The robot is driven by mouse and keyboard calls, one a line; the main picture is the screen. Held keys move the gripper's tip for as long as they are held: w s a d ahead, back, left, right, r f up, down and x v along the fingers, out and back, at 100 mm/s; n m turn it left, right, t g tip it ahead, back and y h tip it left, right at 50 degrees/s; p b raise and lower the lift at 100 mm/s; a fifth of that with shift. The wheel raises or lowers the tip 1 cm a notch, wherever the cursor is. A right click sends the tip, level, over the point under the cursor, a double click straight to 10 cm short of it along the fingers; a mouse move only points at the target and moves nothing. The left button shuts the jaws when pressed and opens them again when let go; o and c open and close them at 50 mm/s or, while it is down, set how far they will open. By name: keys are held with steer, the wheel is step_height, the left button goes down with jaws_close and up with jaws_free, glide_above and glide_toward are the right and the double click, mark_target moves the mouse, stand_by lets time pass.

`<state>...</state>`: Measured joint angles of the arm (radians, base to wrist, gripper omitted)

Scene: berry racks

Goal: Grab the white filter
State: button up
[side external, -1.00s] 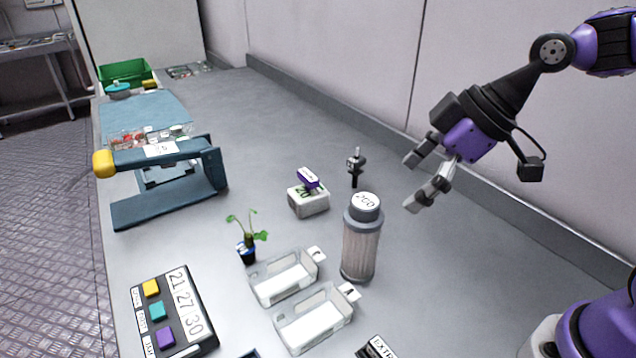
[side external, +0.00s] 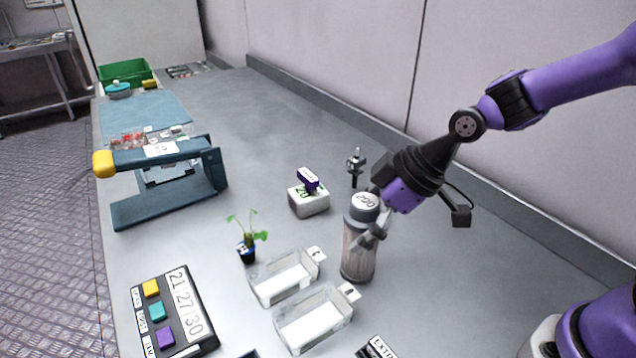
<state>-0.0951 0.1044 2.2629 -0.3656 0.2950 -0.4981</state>
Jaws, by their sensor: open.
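The filter (side external: 357,262) is an upright cylinder with a pale pleated body, a grey base and a grey cap with a white marked top. It stands on the bench right of the clear trays. My gripper (side external: 376,214) is open at the upper right of the filter, tilted down to the left. One finger crosses in front of the filter's upper body, just below the cap. The other finger is mostly hidden near the cap, so I cannot tell whether either touches it.
Two clear trays (side external: 338,318) lie left of the filter. A white box with a purple block (side external: 308,181) and a small dark fitting (side external: 355,165) stand behind it. A potted seedling (side external: 246,247), a button panel (side external: 181,318) and a blue press frame (side external: 213,168) are farther left.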

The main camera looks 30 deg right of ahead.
steer(key=c, duration=1.2)
steer(key=shift+c, duration=0.2)
